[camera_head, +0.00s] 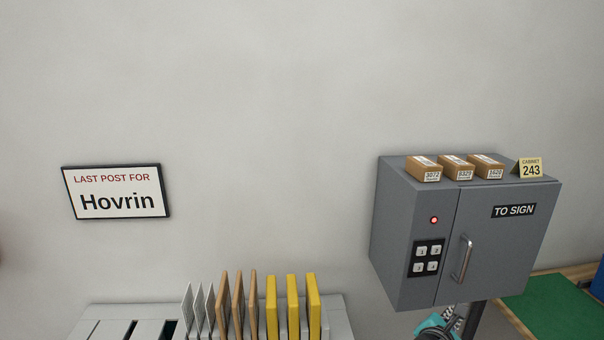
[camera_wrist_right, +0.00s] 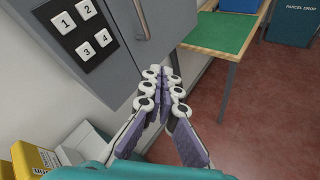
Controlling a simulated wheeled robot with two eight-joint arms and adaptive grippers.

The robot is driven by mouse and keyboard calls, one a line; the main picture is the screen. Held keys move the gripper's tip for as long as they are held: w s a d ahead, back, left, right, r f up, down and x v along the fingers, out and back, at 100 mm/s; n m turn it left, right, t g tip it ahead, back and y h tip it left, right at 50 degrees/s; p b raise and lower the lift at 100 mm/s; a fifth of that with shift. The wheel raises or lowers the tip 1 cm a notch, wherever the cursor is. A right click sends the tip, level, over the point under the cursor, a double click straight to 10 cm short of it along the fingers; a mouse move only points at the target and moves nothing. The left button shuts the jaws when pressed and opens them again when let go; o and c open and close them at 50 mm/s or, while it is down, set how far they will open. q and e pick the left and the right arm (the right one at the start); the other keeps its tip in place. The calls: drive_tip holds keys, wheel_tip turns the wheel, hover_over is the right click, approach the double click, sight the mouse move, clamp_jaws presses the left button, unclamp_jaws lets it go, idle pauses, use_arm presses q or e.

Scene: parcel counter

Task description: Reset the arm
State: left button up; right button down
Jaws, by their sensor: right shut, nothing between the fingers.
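My right gripper (camera_wrist_right: 163,82) is shut and empty in the right wrist view, its fingertips together just below the grey cabinet (camera_wrist_right: 95,50). In the head view part of my right arm (camera_head: 437,325) shows under the cabinet (camera_head: 400,240) at the bottom edge; the fingers cannot be made out there. The cabinet door is closed, with a metal handle (camera_head: 462,260), a keypad (camera_head: 427,258) with buttons 1 to 4 and a lit red light (camera_head: 434,220). My left gripper is not in view.
Three small brown parcels (camera_head: 457,167) and a yellow "243" sign (camera_head: 529,168) stand on the cabinet. Yellow, brown and white envelopes (camera_head: 292,305) stand in a grey rack (camera_head: 343,318) at the bottom. A green-topped table (camera_wrist_right: 221,33) and a blue bin (camera_wrist_right: 291,22) lie to the right.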

drive_tip(key=s+a+f+m+g+y+b, duration=0.1)
drive_tip(key=s+a+f+m+y, duration=0.3)
drive_tip(key=m, duration=0.7)
drive_tip(key=s+a+f+m+g+y+b, duration=0.1)
drive_tip(key=s+a+f+m+y, duration=0.4)
drive_tip(key=s+a+m, duration=0.6)
wheel_tip(320, 180, down, 3)
drive_tip(key=s+a+g, duration=0.1)
drive_tip(key=s+a, duration=0.1)
drive_tip(key=a, duration=0.1)
drive_tip(key=shift+r+y, duration=0.15)
drive_tip(key=shift+y, duration=0.15)
drive_tip(key=shift+d, duration=0.1)
drive_tip(key=w+d+r+n+t+h+p, duration=0.25)
drive_tip(key=w+d+r+n+h, duration=0.3)
drive_tip(key=w+d+n, duration=0.4)
drive_tip(key=w+d+r+n+t+h+p, duration=0.2)
drive_tip(key=w+d+r+n+h+p, duration=0.35)
drive_tip(key=w+d, duration=0.7)
drive_tip(key=shift+n+y, duration=0.6)
drive_tip(key=shift+n, duration=0.1)
drive_tip(key=shift+w+a+r+b, duration=0.3)
drive_tip(key=shift+w+b, duration=0.1)
drive_tip(key=shift+w, duration=1.25)
drive_tip(key=shift+w+a+r+b, duration=0.25)
drive_tip(key=shift+w+a+b, duration=0.15)
drive_tip(key=shift+w, duration=1.2)
drive_tip(key=shift+w+a+r+b, duration=0.3)
drive_tip(key=shift+w+b, duration=0.1)
drive_tip(key=shift+w, duration=1.25)
